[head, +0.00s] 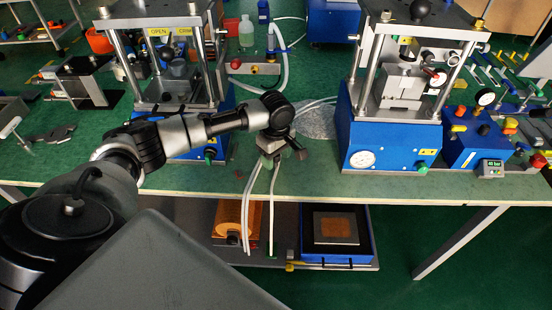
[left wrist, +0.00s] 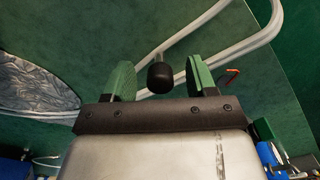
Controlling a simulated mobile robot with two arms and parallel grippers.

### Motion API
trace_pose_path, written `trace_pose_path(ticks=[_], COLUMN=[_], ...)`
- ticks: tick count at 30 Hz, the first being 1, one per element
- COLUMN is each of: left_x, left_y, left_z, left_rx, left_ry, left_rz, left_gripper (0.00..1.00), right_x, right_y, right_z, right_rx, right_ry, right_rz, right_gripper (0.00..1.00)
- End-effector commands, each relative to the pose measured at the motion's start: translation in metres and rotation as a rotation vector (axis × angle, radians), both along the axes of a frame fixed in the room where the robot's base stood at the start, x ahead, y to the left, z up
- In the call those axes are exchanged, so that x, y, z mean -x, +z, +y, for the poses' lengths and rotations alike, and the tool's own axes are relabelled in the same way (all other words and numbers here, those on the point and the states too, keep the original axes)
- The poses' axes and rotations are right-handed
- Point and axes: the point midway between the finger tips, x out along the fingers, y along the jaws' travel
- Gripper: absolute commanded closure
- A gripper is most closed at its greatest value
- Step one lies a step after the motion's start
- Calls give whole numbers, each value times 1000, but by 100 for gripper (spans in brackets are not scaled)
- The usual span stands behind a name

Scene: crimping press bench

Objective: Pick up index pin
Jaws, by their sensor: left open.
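In the left wrist view, a black rounded knob on a short pale metal stem (left wrist: 160,78) looks like the index pin. It sits between the two green fingers of my left gripper (left wrist: 158,82), with a visible gap on either side. The fingers are open, and I cannot tell whether either touches the knob. In the head view, my left gripper (head: 268,160) points down near the bench's front edge, between the two presses; its own wrist hides much of what is under it. My right gripper is not in view.
A blue-based press (head: 390,140) stands right of my left gripper, and another press (head: 160,90) stands behind my left arm. Pale hoses (head: 248,205) hang past the bench edge.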

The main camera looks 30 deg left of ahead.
Motion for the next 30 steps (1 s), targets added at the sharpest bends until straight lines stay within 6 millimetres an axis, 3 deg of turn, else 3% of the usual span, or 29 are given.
trace_pose_path(ticks=[10, 20, 30], left_x=[0, 0, 0], left_y=[-8, -8, -4], left_z=[0, 0, 0], left_rx=[-1, -1, -1], left_ry=[-1, -1, -1], left_rz=[-1, -1, -1], left_gripper=[45, 95, 97], right_x=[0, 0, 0], right_y=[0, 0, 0], right_z=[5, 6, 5], right_rx=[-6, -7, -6], right_ry=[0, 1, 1], right_rz=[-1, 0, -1], right_gripper=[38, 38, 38])
